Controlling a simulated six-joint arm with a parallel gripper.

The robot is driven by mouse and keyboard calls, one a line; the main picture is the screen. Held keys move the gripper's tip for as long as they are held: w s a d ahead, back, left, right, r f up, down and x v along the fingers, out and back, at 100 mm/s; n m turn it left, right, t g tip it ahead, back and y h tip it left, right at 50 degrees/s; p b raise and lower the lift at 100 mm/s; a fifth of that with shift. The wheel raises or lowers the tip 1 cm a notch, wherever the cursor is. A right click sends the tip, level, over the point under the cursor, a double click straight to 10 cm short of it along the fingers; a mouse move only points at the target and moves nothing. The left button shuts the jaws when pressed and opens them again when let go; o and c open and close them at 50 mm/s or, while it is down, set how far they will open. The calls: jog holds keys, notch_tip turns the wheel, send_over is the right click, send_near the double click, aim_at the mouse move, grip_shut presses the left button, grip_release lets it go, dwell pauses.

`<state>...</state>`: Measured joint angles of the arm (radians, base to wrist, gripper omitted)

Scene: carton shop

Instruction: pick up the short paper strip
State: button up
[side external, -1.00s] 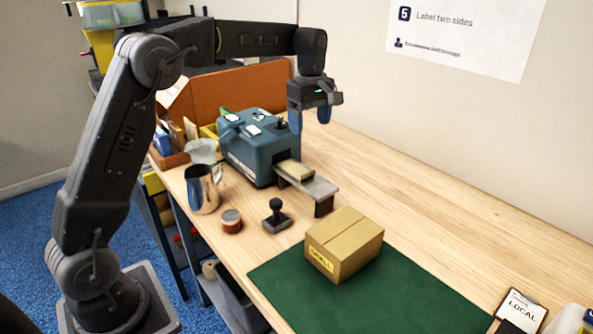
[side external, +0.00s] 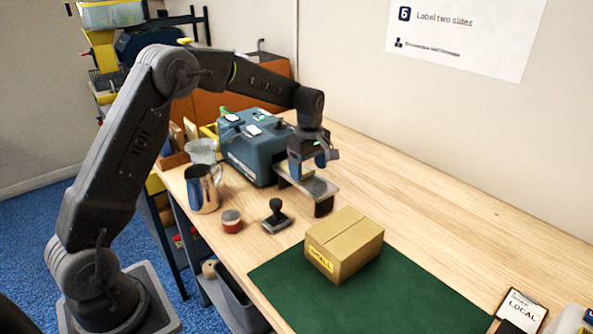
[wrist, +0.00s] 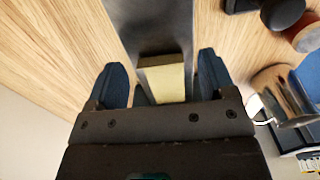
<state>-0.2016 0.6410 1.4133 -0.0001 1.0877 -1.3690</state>
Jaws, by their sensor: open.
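The short paper strip (wrist: 163,82) is pale yellow and lies on the grey metal outfeed ledge of the blue-green machine. In the wrist view it sits between my two open fingers, with its rear end hidden by the gripper body. My gripper (side external: 308,168) is just above the ledge (side external: 322,188) in the side view and hides most of the strip there. Its fingertips (wrist: 163,70) stand on either side of the ledge in the wrist view. I cannot tell their exact height relative to the strip.
The blue-green machine (side external: 248,150) stands behind the ledge. A tan carton (side external: 345,243) sits on the green mat (side external: 415,300). A black stamp (side external: 276,215), a red-sided round tin (side external: 231,221) and a metal jug (side external: 202,190) stand to the left.

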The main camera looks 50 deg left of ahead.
jog(key=shift+f, duration=0.75)
jog(key=shift+c, duration=0.3)
jog(key=c, duration=0.8)
jog(key=shift+r, duration=0.15)
